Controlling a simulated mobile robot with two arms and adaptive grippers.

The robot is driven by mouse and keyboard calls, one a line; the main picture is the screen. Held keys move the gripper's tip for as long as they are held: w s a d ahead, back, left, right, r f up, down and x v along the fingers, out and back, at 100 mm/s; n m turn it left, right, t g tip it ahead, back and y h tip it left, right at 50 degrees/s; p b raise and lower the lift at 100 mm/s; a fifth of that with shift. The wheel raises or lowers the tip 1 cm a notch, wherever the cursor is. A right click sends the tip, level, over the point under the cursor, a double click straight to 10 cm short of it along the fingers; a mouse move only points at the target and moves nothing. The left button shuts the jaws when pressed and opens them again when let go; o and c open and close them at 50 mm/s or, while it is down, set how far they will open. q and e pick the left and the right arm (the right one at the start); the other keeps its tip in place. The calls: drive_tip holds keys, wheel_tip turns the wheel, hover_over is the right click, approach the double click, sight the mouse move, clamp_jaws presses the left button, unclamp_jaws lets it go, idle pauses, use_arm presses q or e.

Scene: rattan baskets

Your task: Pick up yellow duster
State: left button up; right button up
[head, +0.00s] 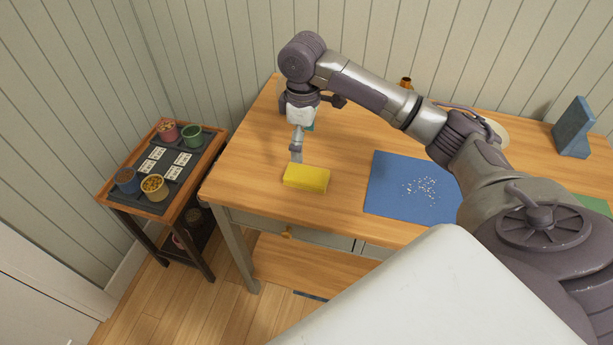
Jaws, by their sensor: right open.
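The yellow duster (306,178) is a yellow block lying flat on the wooden desk (250,155), near its front left edge. My right gripper (297,156) points down just behind the duster, with its fingertips close to the duster's back edge. It is open, with nothing seen between its fingers. Whether a finger touches the duster cannot be told from this angle. My left gripper is not in view.
A blue mat (393,187) with small pale bits on it lies to the right of the duster. A small side table (172,208) with several cups and cards stands left of the desk. A blue stand (572,127) is at the back right.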

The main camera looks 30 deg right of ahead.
drive_tip(key=d+r, duration=0.1)
hover_over(307, 174)
wheel_tip(307, 174, down, 8)
drive_tip(key=shift+s+p, duration=0.1)
drive_tip(key=shift+p, duration=0.35)
wheel_tip(307, 174, down, 4)
drive_tip(key=shift+f+p, duration=0.1)
drive_tip(key=shift+p, duration=0.5)
drive_tip(key=shift+f, duration=0.55)
drive_tip(key=c, duration=1.1)
drive_tip(key=shift+r, duration=0.1)
